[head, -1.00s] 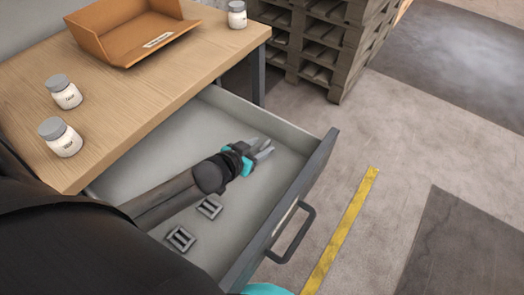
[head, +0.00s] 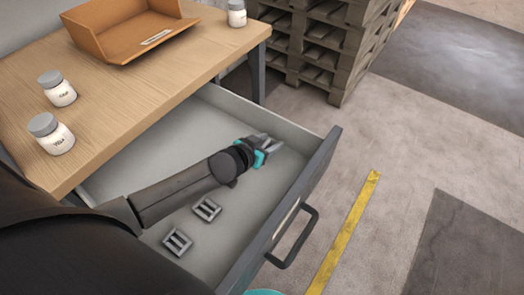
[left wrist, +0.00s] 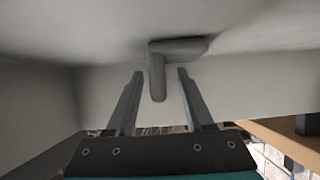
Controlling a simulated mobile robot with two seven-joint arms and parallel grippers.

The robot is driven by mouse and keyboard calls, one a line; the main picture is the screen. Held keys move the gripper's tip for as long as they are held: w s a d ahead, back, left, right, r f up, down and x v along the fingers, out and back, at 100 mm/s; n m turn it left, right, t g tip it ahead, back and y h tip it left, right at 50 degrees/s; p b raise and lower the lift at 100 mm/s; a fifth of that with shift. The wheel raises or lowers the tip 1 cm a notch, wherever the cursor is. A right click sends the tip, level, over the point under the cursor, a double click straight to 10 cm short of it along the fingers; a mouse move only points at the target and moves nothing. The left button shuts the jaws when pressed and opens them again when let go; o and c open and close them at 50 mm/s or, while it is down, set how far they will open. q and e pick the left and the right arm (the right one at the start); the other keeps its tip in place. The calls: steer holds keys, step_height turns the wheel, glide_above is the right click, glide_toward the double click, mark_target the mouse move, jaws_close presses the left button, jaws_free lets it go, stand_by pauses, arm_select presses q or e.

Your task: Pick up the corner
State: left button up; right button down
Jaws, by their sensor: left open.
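The corner, a small grey L-shaped piece (left wrist: 182,47), shows in the left wrist view in the drawer, with one leg reaching between the finger ends. The fingers stand apart on both sides of that leg, and I cannot tell whether they touch it. In the head view my left gripper (head: 268,142) is low inside the open drawer (head: 232,108), open, and pointing toward its far right part. I cannot make out the corner there, among the fingers. My right gripper's fingers are not in view.
Two grey slotted buckles (head: 207,209) lie in the drawer near my forearm. The drawer front with its handle (head: 293,238) is on the right. The wooden table (head: 130,95) above holds an orange tray (head: 125,42) and white jars (head: 51,134). Pallets (head: 335,50) stand behind.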

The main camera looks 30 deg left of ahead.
arm_select(q)
steer(key=shift+w+f, duration=0.2)
steer(key=shift+w, duration=0.15)
jaws_close()
stand_by(0.3)
